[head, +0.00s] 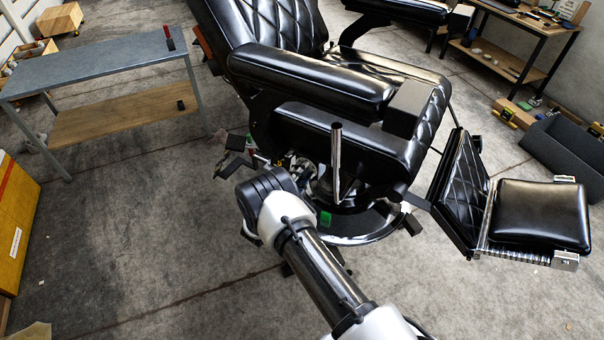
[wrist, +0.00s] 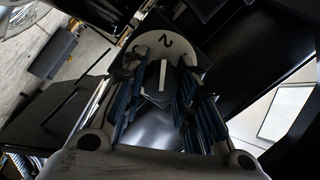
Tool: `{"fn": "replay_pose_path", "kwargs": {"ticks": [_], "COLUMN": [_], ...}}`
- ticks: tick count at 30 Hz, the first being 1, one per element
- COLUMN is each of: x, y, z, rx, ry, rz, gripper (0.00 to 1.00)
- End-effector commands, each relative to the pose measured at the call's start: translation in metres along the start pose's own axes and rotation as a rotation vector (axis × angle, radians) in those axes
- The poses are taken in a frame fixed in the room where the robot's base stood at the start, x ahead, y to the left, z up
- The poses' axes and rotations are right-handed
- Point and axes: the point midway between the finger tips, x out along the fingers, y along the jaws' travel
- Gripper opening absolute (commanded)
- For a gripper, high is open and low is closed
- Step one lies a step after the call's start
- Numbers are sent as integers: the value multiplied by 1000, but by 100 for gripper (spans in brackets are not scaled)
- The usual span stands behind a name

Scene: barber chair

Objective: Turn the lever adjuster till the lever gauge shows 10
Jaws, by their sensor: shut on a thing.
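In the wrist view, my gripper (wrist: 162,86) is closed around a dark knob with a white pointer line, which looks like the lever adjuster (wrist: 154,97). Its blue-sided fingers stand on both sides of the knob. Behind the knob is a pale round dial, seemingly the lever gauge (wrist: 165,40), with a mark like a sideways 2 near its top. Its other marks are hidden or too small to read. In the head view, my arm reaches the base of the black barber chair (head: 318,78); my gripper and the knob are mostly hidden there. A chrome lever (head: 336,160) stands upright beside them.
The chair's footrest (head: 540,214) sticks out to the right. A metal-topped bench (head: 90,72) is at the left, a yellow cabinet (head: 14,225) at the left edge, and a dark workbench (head: 520,35) at the back right. The floor at the front left is open.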

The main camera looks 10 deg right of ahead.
Motion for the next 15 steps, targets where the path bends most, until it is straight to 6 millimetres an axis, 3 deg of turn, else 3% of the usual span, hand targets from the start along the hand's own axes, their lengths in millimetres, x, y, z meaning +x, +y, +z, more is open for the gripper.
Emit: {"fn": "replay_pose_path", "kwargs": {"ticks": [15], "x": [0], "y": [0], "z": [-1], "rx": [-116], "ry": [-1], "rz": [2], "gripper": [3]}}
